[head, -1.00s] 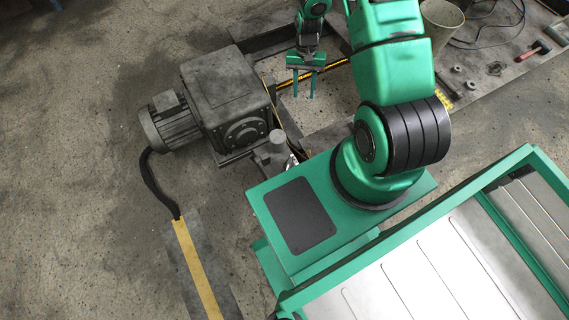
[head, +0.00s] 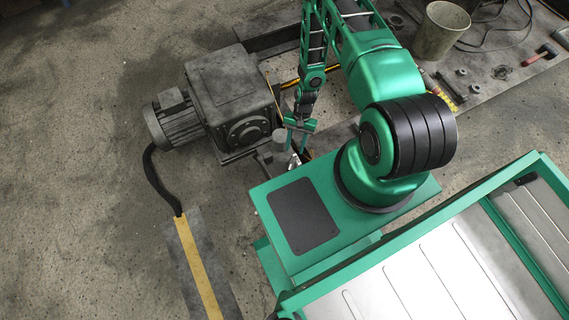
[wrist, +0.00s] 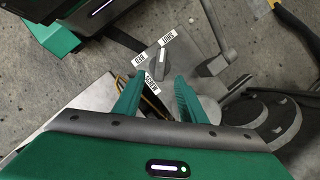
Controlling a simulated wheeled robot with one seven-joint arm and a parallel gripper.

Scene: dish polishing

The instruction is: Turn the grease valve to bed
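The grease valve (wrist: 159,65) is a grey knob on a light plate, just ahead of my fingers in the wrist view. A short white mark on the knob points up the picture, roughly towards the upper-right label. White labels surround it: one at left (wrist: 140,62) seems to read BED, one at upper right (wrist: 168,38) seems to read IDLER, and one below (wrist: 151,84) reads SCREW. My gripper (wrist: 158,82) is open, its two green fingers apart and empty, short of the knob. In the head view my gripper (head: 298,143) is low beside the gearbox; I cannot make out the knob there.
A grey motor and gearbox (head: 228,92) stand left of my gripper. A lever (wrist: 216,50) rises right of the valve in the wrist view. A bucket (head: 441,45), cable and loose tools lie on a plate at upper right.

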